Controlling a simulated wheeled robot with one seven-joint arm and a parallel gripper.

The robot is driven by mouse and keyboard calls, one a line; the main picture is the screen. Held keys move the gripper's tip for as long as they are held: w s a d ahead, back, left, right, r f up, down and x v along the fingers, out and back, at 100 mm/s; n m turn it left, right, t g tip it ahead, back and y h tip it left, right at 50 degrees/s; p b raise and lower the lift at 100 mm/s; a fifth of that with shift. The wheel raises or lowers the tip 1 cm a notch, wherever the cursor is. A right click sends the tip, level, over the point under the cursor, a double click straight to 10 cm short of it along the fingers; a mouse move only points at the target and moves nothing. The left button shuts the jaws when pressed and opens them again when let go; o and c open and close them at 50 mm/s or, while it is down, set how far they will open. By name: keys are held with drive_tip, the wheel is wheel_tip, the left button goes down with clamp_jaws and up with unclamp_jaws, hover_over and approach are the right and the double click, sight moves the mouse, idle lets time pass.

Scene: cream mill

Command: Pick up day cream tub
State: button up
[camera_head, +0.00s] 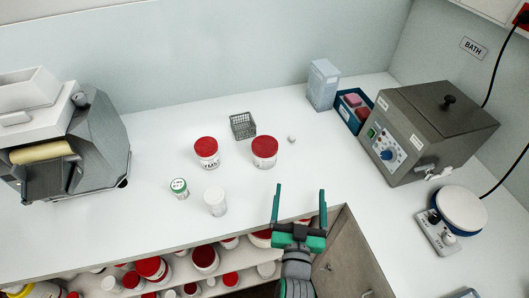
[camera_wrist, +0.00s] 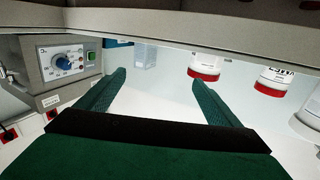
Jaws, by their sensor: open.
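Several tubs stand upright on the white counter, and I cannot read which is the day cream tub. One red-lidded tub (camera_head: 264,152) is at the middle; another red-lidded tub (camera_head: 207,154) with dark lettering is left of it. A white-lidded tub (camera_head: 215,202) and a small green-lidded jar (camera_head: 179,188) stand nearer the front. My gripper (camera_head: 300,192) is open and empty near the counter's front edge, right of the tubs and touching none. The wrist view, upside down, shows the red-lidded tubs (camera_wrist: 207,65) beyond my open fingers (camera_wrist: 158,78).
A wire basket (camera_head: 243,125) and a small pale object (camera_head: 292,139) lie behind the tubs. A shelf below holds several tubs (camera_head: 204,258).

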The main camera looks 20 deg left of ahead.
sight(264, 159)
drive_tip(key=shift+n+g+y, duration=0.7)
drive_tip(key=shift+g+y, duration=0.2)
drive_tip(key=w+a, duration=0.2)
drive_tip(key=w+a+r, duration=0.1)
drive_tip(key=w+a, duration=0.1)
drive_tip(key=a, duration=0.1)
drive_tip(key=shift+w+a+r, duration=0.15)
drive_tip(key=shift+w+a, duration=0.15)
drive_tip(key=shift+w, duration=0.05)
drive_tip(key=a+g, duration=0.1)
drive_tip(key=a, duration=0.1)
drive_tip(key=w+a+g, duration=0.1)
drive_tip(key=a, duration=0.1)
drive_tip(key=w+a+n, duration=0.1)
drive_tip(key=a, duration=0.2)
drive_tip(key=shift+w+r+g, duration=0.15)
drive_tip(key=shift+w+g, duration=0.1)
drive_tip(key=shift+g, duration=0.15)
drive_tip(key=x, duration=0.5)
drive_tip(key=shift+w+a, duration=0.15)
drive_tip(key=shift+w, duration=0.05)
drive_tip(key=shift+x, duration=2.7)
drive_tip(key=shift+w+r, duration=0.1)
drive_tip(key=shift+c, duration=0.2)
drive_tip(key=c, duration=1.2)
drive_tip(key=shift+c, duration=0.2)
